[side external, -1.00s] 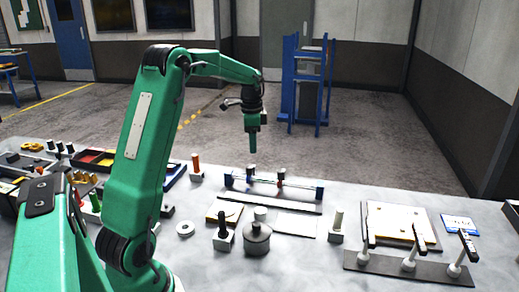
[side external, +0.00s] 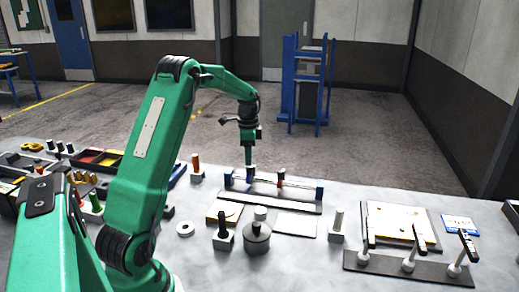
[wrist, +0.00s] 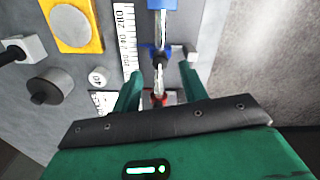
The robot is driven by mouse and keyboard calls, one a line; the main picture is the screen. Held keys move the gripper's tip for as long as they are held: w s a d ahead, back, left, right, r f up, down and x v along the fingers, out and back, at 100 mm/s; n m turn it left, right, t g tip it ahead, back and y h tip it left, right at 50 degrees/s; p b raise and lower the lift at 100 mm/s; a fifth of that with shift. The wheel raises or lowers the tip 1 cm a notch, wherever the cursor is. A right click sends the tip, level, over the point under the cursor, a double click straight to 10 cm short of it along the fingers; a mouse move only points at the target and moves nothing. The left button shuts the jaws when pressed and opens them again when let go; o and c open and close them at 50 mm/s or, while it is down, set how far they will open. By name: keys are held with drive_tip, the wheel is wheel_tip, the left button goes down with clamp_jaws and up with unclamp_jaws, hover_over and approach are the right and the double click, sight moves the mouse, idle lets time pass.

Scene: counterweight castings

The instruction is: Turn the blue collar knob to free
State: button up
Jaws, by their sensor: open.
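A silver rod (wrist: 160,27) runs between blue end blocks, and one end block (wrist: 163,4) shows at the top of the wrist view. The blue collar (wrist: 147,50) sits on the rod with a dark knob (wrist: 160,56) on it. It is small and partly behind my gripper in the side view (side external: 250,179). A red collar (wrist: 158,98) sits farther along the rod, also in the side view (side external: 280,178). My gripper (wrist: 160,73) is open and empty, pointing down over the rod near the blue collar, one finger on each side. Contact with the knob cannot be told.
A numbered scale (wrist: 128,40) lies along the rod. A yellow-edged plate (wrist: 72,24), a grey weight (wrist: 50,86) and a small white cylinder (wrist: 98,76) stand beside it. A plate with toggle levers (side external: 408,263) lies front right. Bare bench (side external: 305,262) shows in front.

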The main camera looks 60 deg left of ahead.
sight(249, 169)
drive_tip(key=shift+f, duration=2)
clamp_jaws()
